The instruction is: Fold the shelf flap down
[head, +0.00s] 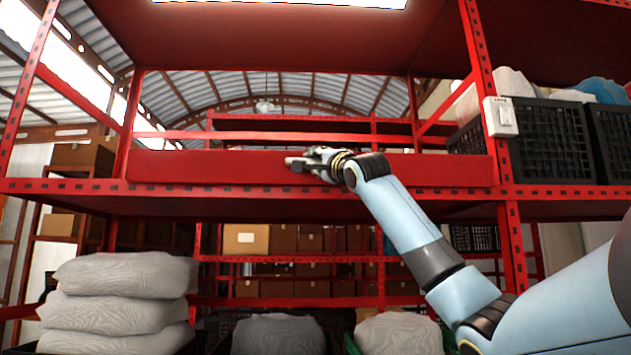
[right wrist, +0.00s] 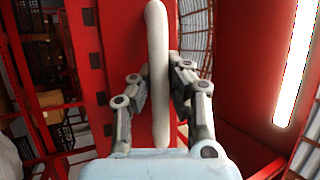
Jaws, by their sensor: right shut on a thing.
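The shelf flap (head: 220,167) is a long red panel standing upright along the front of the middle shelf in the head view. Red panel surface (right wrist: 119,40) shows behind the fingers in the right wrist view. My right gripper (head: 300,163) is at the flap's front, near its middle. In the right wrist view my right gripper (right wrist: 158,85) has its fingers on both sides of a pale rounded bar (right wrist: 157,40) and is shut on it. The bar lies in front of the red panel; how it joins the panel is hidden. My left gripper is not in view.
A white switch box labelled with small text (head: 502,117) is on the right post. Black crates (head: 546,140) stand on the shelf at right. Grey sacks (head: 125,276) are stacked below left, with more sacks (head: 278,334) below the shelf. Cartons (head: 246,239) stand farther back.

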